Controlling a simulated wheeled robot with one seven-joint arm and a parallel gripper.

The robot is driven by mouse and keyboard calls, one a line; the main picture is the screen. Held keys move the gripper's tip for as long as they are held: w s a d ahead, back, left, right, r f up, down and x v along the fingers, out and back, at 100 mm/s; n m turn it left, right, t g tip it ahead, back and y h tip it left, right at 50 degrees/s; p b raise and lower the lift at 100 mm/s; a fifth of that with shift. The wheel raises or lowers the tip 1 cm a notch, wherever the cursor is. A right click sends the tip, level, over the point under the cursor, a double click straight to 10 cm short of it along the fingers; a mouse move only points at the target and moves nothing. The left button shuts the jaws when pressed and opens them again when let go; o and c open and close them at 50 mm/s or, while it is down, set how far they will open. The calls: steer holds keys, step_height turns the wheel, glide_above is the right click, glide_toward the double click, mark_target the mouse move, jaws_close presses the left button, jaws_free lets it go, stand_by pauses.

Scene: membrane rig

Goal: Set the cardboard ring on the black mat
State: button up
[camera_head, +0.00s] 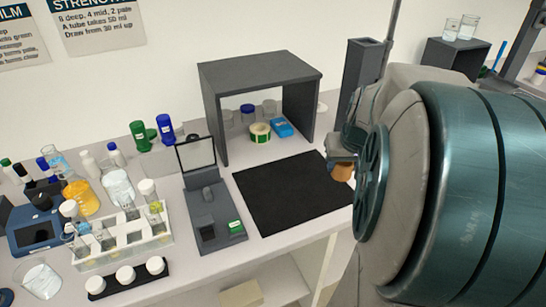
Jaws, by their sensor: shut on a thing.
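The black mat (290,191) lies flat on the bench in the middle of the camera_head view, and its surface is bare. My gripper (343,168) is at the mat's right side, partly hidden behind my large teal and grey arm link. It is shut on a tan-brown object, which looks like the cardboard ring (343,174); only a small part of it shows. The ring appears to be held above the bench near the mat's right edge. The exact height cannot be told.
A grey open shelf (260,70) stands behind the mat, with a green-and-white tape roll (260,132) and a blue box (282,127) inside. A balance-like device (207,215) stands left of the mat. A tube rack (122,240) and bottles crowd the left. A tall grey box (360,80) stands behind my gripper.

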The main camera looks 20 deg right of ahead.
steer(key=w+a+f, duration=0.1)
steer(key=w+f, duration=0.1)
steer(key=w, duration=0.1)
steer(key=w+a+f+p, duration=0.1)
steer(key=w+f, duration=0.1)
steer(key=w, duration=0.2)
steer(key=w+a+f, duration=0.2)
steer(key=w+f, duration=0.1)
steer(key=shift+w+p, duration=0.35)
steer(key=shift+w, duration=0.05)
steer(key=shift+f, duration=1.95)
steer(key=shift+f, duration=0.15)
steer(key=o, duration=0.9)
steer(key=shift+o, duration=0.2)
